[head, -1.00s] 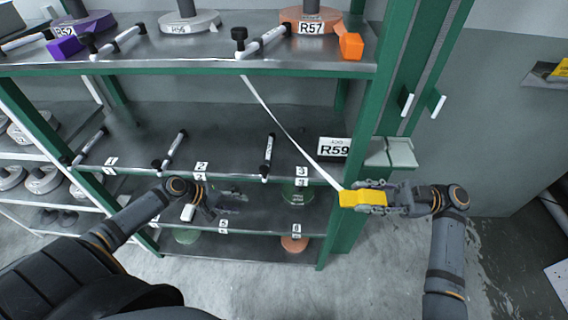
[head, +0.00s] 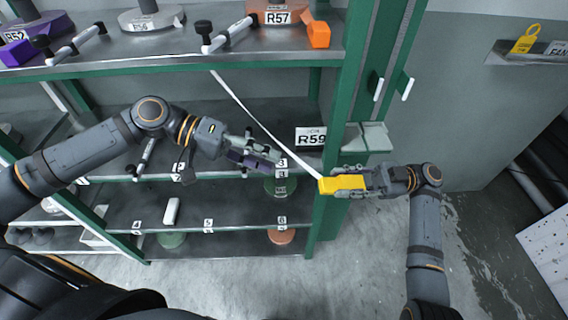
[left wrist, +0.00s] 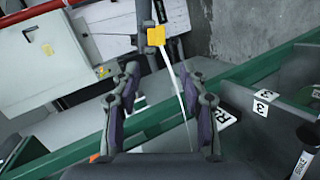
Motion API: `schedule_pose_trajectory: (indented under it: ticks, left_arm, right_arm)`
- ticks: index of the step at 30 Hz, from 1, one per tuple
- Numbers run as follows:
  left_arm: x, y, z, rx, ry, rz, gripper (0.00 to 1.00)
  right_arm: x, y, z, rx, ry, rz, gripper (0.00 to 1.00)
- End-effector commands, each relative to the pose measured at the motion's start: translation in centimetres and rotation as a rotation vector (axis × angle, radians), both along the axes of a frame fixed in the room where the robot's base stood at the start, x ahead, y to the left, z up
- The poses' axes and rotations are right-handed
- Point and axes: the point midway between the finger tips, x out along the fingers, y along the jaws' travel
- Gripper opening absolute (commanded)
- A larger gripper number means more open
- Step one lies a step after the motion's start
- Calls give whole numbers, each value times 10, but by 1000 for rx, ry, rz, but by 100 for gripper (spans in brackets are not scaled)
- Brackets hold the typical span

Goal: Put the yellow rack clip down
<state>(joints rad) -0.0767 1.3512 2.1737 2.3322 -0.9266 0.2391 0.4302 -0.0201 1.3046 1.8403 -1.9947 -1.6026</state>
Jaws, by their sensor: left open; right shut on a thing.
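The yellow rack clip (head: 342,184) is held in my right gripper (head: 362,181), in front of the shelf's right green post. A white webbing strap (head: 262,126) runs from the clip up and left to the upper shelf. The clip also shows in the left wrist view (left wrist: 156,34), beyond the fingers, with the strap running down from it. My left gripper (head: 262,160) is open and empty, in front of the middle shelf near label 3, left of the clip and apart from it. Its spread fingers also show in the left wrist view (left wrist: 164,88).
An R59 sign (head: 311,138) stands at the right end of the middle shelf. An orange block (head: 318,34) sits on the upper shelf (head: 150,60). A pale ledge (head: 368,138) juts out right of the post. A yellow tag (head: 527,38) is at the wall holder.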

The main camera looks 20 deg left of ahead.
Motion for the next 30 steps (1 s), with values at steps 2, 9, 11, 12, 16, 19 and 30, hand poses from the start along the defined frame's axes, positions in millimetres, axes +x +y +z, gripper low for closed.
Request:
schedule_pose_trajectory:
  ticks: [2,9,11,12,16,19,30]
  left_arm:
    - [-1,-4,0,-10,-4,-5,43]
    - [2,-19,-7,-12,-6,-6,43]
    - [4,-23,-8,-10,-4,-1,43]
    - [6,-26,-9,-8,-3,5,43]
    - [7,-38,-16,-8,-2,2,43]
    - [9,-48,-20,-8,-1,4,43]
    - [17,-87,-39,-5,3,7,43]
  right_arm:
    - [0,0,0,0,0,0,0]
    - [0,0,0,0,0,0,0]
    - [0,0,0,0,0,0,0]
    - [0,0,0,0,0,0,0]
    - [0,0,0,0,0,0,0]
    - [0,0,0,0,0,0,0]
    - [0,0,0,0,0,0,0]
